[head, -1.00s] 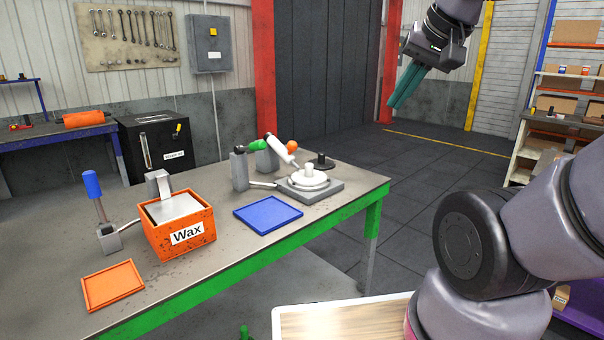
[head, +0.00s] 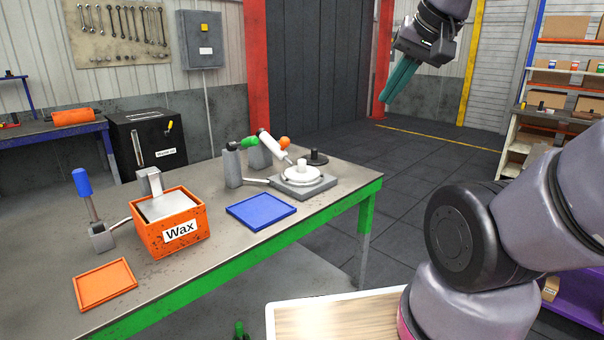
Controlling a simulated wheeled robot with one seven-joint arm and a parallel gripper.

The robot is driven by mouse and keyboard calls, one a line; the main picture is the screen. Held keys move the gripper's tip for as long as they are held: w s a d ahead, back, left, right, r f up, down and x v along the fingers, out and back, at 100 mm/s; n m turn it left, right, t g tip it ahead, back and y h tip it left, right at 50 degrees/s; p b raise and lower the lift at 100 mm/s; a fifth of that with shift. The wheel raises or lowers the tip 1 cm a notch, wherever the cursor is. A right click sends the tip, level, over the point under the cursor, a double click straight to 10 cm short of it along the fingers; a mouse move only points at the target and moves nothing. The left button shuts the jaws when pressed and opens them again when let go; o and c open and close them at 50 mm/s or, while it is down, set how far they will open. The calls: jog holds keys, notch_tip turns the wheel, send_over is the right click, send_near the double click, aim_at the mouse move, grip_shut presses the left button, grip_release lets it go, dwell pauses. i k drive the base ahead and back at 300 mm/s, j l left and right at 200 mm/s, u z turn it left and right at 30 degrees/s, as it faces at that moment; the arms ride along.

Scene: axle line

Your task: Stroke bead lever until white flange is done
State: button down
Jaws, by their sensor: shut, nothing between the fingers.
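The white flange (head: 300,175) sits on a grey square base (head: 303,188) at the far right of the workbench. A white tube (head: 272,144) leans down over it; whether its tip touches the flange is too small to tell. Behind and left of it, a green-handled lever (head: 249,142), which looks like the bead lever, lies roughly level by a grey post (head: 233,168). An orange knob (head: 284,143) shows beside the tube. My gripper (head: 386,98), with teal fingers, is shut and empty, raised in the air right of the bench, well apart from the lever and flange.
On the bench stand an orange wax box (head: 172,238), a blue-handled lever (head: 82,183), a blue tray (head: 260,211) and an orange tray (head: 104,284). A black part (head: 317,158) stands behind the flange. Open floor lies right of the bench; shelves (head: 560,100) stand beyond.

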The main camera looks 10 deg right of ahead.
aim_at(252, 141)
jog(key=i+j+u, duration=0.15)
jog(key=i+u, duration=0.7)
jog(key=k+j, duration=0.05)
jog(key=k, duration=0.05)
